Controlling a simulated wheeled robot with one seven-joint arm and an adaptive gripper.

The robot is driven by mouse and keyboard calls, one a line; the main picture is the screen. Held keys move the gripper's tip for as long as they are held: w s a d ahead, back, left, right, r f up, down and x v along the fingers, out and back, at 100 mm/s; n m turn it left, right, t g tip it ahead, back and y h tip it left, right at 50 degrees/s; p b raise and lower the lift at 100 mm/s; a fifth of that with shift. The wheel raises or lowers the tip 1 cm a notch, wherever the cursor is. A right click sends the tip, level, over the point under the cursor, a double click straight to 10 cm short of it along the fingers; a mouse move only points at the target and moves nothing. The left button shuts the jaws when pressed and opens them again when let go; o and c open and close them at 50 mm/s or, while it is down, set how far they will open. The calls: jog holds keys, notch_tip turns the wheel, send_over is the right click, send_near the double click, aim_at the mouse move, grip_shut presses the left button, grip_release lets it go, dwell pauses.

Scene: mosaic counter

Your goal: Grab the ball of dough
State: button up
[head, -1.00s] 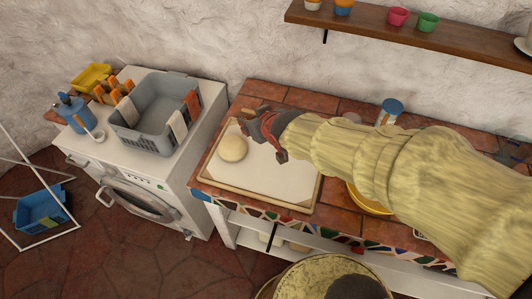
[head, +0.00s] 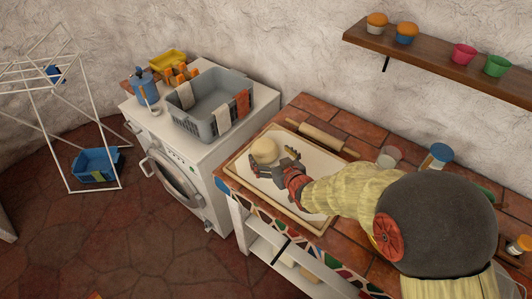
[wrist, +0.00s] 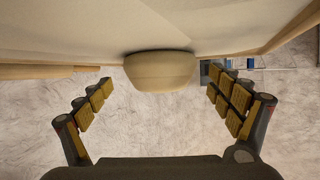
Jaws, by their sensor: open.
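The ball of dough (head: 265,150) is pale and round. It rests on a white board with a tan rim (head: 258,186) on the tiled counter. My gripper (head: 276,163) is low over the board, its open fingers pointing at the near right side of the dough. In the wrist view, which looks upside down, the dough (wrist: 160,72) lies ahead between the two spread fingers of my gripper (wrist: 160,84), with gaps on both sides. Neither finger appears to touch it there.
A rolling pin (head: 322,139) lies behind the dough at the board's back edge. A white can (head: 388,157) and a blue-lidded jar (head: 436,157) stand right. A grey basket (head: 208,124) sits on the washing machine (head: 160,142) at left.

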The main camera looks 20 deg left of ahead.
jog(key=x, duration=0.3)
jog(key=shift+w+a+b, duration=0.15)
jog(key=shift+b, duration=0.15)
jog(key=shift+c, duration=1.1)
jog(key=c, duration=1.3)
